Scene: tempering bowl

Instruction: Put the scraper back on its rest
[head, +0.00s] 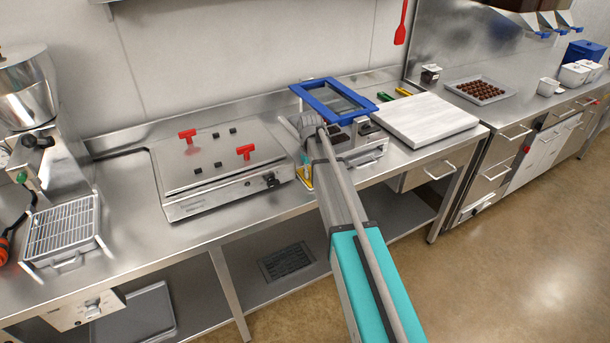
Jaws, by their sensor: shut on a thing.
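My arm reaches from the bottom of the head view to the steel counter. My gripper (304,161) shows only in part beside the arm's end, near the right end of the flat grey appliance, and is shut. A small yellow-edged piece shows just below it. My arm covers much of that spot, so the held scraper's shape and tilt cannot be made out. I cannot pick out the scraper's rest.
A blue frame (310,94) stands close behind my arm's end. The grey appliance (208,193) with red handles (243,152) is left, a white board (425,119) right. A wire-rack tray (62,228) is far left. Bare counter (130,222) lies front left.

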